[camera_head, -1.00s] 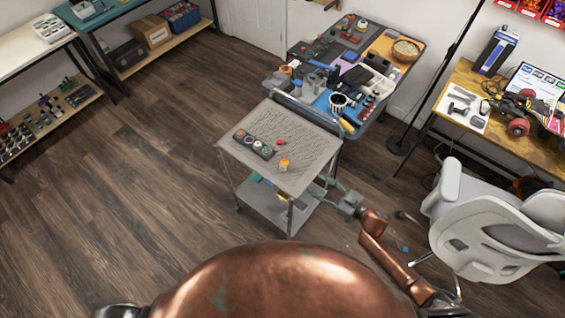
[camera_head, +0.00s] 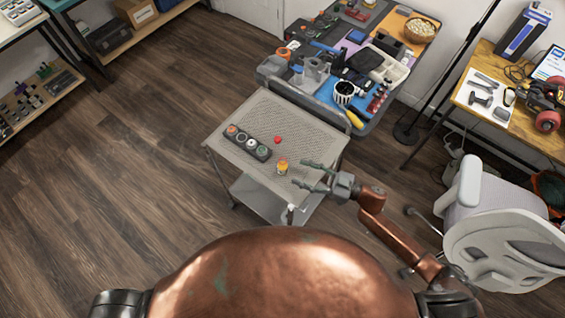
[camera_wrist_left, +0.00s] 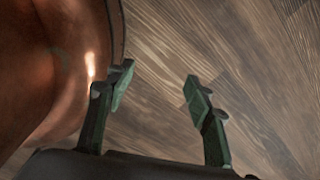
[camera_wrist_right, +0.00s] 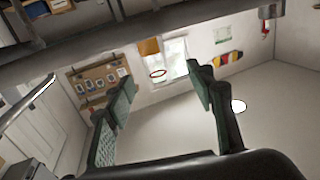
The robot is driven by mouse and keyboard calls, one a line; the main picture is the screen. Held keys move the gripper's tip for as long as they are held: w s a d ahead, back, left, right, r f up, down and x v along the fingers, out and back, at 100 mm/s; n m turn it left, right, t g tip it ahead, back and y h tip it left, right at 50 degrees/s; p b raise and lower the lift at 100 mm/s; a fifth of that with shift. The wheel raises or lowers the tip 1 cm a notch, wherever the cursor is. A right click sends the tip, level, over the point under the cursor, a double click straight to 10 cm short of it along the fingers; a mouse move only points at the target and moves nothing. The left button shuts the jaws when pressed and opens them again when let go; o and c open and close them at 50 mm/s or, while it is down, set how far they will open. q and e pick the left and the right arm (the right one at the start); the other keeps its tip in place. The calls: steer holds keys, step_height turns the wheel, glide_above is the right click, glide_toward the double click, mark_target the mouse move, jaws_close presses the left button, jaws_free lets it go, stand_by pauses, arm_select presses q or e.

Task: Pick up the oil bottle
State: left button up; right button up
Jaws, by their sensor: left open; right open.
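In the right wrist view, my right gripper (camera_wrist_right: 160,77) is open and empty, and the bottle does not show. In the left wrist view, my left gripper (camera_wrist_left: 160,77) is open and empty over the wood floor. It is out of the head view.
A grey office chair (camera_head: 505,235) is at the right. The floor left of the cart is clear.

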mark_target(283, 166)
steer(key=shift+w+f+b, duration=0.15)
steer(key=shift+f+b, duration=0.15)
steer(key=shift+f, duration=0.55)
steer(key=shift+w+a+f, duration=0.15)
steer(key=shift+f, duration=0.05)
steer(key=shift+x, duration=1.25)
steer(key=b+x, duration=0.1)
steer(key=x, duration=0.4)
steer(key=shift+w, duration=0.25)
arm_select(q)
steer(key=shift+w+f, duration=0.25)
steer(key=shift+f, duration=0.35)
steer(key=shift+w+f, duration=0.25)
steer(key=shift+f, duration=0.3)
arm_select(e)
steer(key=c, duration=1.3)
